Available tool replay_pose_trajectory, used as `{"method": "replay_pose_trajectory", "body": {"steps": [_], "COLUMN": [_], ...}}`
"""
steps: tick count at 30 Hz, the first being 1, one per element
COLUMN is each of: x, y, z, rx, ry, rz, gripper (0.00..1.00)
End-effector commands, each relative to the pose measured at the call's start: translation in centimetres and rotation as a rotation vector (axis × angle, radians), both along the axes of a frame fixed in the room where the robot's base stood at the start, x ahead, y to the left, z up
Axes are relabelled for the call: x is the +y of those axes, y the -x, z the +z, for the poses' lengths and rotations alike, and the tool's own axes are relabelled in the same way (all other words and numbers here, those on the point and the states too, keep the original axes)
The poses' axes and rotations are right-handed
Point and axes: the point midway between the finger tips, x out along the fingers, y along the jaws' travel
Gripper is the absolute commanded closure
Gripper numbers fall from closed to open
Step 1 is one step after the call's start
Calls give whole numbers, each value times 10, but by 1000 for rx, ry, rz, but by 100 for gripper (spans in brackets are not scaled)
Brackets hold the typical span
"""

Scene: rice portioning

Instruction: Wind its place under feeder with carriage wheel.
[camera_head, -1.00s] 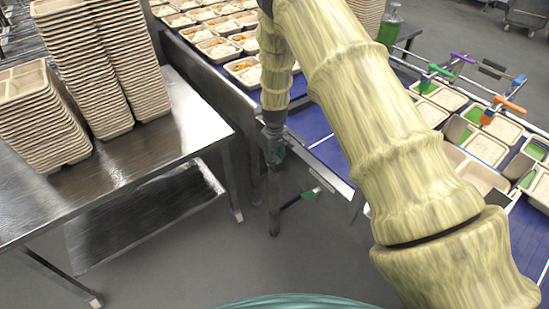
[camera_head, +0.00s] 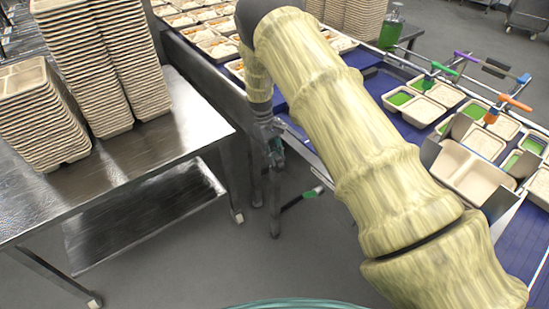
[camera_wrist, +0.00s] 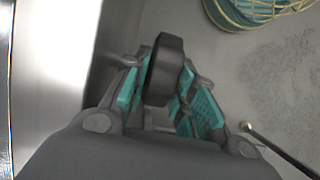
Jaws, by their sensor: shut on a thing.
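My gripper (camera_head: 276,156) is low beside the near side of the blue conveyor, pointing down. In the wrist view its teal-padded fingers are shut around a dark, thick disc-like part, which I take to be the carriage wheel (camera_wrist: 166,65). The rest of the wheel's mounting is hidden by my gripper. The carriage (camera_head: 503,203) has grey side walls and stands on the conveyor at the right. It holds an empty beige compartment tray (camera_head: 478,184). The feeder is not clearly identifiable; rails with coloured handles (camera_head: 515,102) cross above the conveyor.
A steel table (camera_head: 150,150) with tall tray stacks (camera_head: 75,65) stands at the left. A rod with a green end (camera_head: 318,190) sticks out below the conveyor. Filled trays (camera_head: 218,47) line the back. The floor between table and conveyor is clear.

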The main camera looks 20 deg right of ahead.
Motion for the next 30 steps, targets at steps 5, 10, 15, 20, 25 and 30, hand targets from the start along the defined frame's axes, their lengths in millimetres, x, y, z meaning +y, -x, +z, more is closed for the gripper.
{"method": "replay_pose_trajectory", "body": {"steps": [5, 10, 15, 20, 25, 30], "x": [1, 1, 1, 1, 0, 2], "y": [-1, -1, -1, -1, -1, -5], "z": [-1, 0, 0, 0, 0, 10], "rx": [30, 33, 32, 32, 32, 31], "ry": [13, 14, 14, 14, 14, 14], "rz": [0, 0, 0, 0, 0, 0], "gripper": [97, 97, 68, 64, 64, 64]}}
